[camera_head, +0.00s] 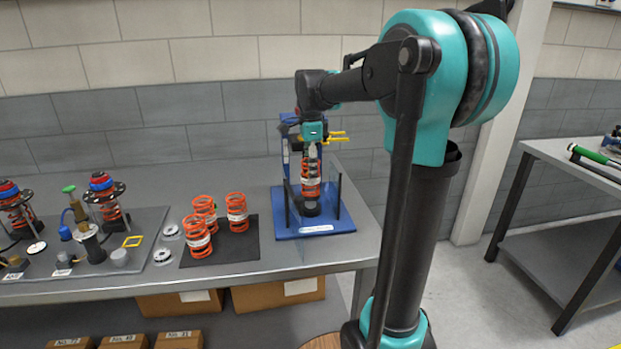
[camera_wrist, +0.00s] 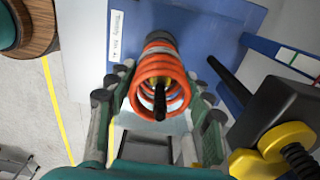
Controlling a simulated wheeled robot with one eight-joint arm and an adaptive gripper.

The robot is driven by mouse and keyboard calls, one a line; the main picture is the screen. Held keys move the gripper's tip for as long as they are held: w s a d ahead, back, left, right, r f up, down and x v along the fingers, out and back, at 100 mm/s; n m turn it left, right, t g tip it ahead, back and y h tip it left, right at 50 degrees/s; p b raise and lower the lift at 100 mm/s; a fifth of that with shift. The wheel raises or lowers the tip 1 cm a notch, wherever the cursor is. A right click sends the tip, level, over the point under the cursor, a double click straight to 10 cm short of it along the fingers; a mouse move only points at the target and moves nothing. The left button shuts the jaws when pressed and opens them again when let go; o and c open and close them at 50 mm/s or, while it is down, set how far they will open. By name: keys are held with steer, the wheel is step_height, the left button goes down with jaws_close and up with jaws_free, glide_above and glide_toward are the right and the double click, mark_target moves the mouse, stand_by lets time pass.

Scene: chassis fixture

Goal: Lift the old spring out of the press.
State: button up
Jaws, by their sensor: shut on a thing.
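The old spring is an orange coil with a pale band (camera_head: 310,182). It stands upright in the blue press (camera_head: 287,228) at the back of the bench. In the wrist view the spring (camera_wrist: 160,78) sits around a dark central rod, between the two fingers. My gripper (camera_head: 312,150) reaches down over the spring from above and is shut on it. In the wrist view my gripper (camera_wrist: 158,100) has a finger on either side of the coil. The spring's lower end is close to the press base; I cannot tell whether it touches.
Several orange springs (camera_head: 238,212) stand on a black mat (camera_head: 222,252) left of the press. A grey mat (camera_head: 150,225) with strut assemblies lies further left. Clear guard panels and dark posts (camera_head: 345,212) flank the spring. Yellow clamp parts (camera_wrist: 285,140) are close beside my gripper.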

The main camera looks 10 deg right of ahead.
steer(key=shift+c, duration=0.7)
steer(key=shift+r, duration=0.1)
step_height(320, 180, up, 20)
steer(key=shift+f, duration=0.2)
step_height(320, 180, down, 9)
stand_by(1.7)
